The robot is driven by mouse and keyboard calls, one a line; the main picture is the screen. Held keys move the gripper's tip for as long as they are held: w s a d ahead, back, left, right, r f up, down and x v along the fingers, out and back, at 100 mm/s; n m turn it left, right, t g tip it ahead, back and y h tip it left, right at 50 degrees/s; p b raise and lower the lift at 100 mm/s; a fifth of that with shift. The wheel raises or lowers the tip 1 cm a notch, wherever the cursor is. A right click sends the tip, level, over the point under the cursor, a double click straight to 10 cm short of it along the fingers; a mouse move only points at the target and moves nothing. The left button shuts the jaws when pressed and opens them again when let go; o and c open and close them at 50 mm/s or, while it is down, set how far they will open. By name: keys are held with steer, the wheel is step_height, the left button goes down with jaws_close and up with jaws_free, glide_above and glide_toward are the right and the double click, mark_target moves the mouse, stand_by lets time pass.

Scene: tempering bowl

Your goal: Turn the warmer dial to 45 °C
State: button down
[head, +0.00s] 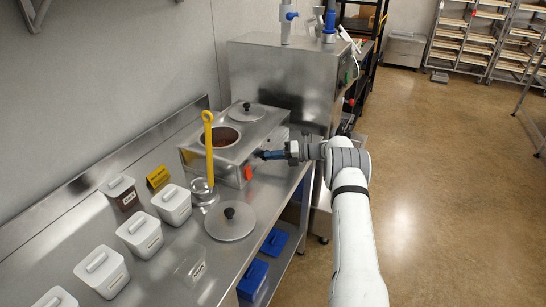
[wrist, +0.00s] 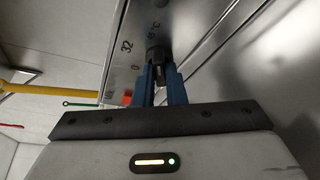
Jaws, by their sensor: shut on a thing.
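The warmer (head: 215,152) is a steel box on the bench, with a round well of brown contents and a front panel facing right. Its dark dial (wrist: 155,55) shows in the wrist view on the panel, between the blue fingers of my gripper (wrist: 160,75). My gripper (head: 268,155) is shut on the dial. The marks "32" and "0" can be read on the panel near the dial; other marks are partly hidden, and I cannot tell where the dial points.
An orange-red part (head: 248,173) sits low on the warmer's front. A yellow-handled ladle (head: 208,140) stands by the warmer. A round lid (head: 230,221) lies on the bench, and white tubs (head: 139,233) line its left. A tall steel machine (head: 285,80) stands behind.

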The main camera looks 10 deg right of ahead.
steer(key=shift+s+a+f, duration=0.1)
steer(key=shift+a+f, duration=0.05)
steer(key=shift+f, duration=0.1)
steer(key=c, duration=1.5)
jaws_free()
steer(key=shift+r, duration=0.2)
steer(key=b+v, duration=0.1)
steer(key=v, duration=0.7)
steer(key=shift+b, duration=0.35)
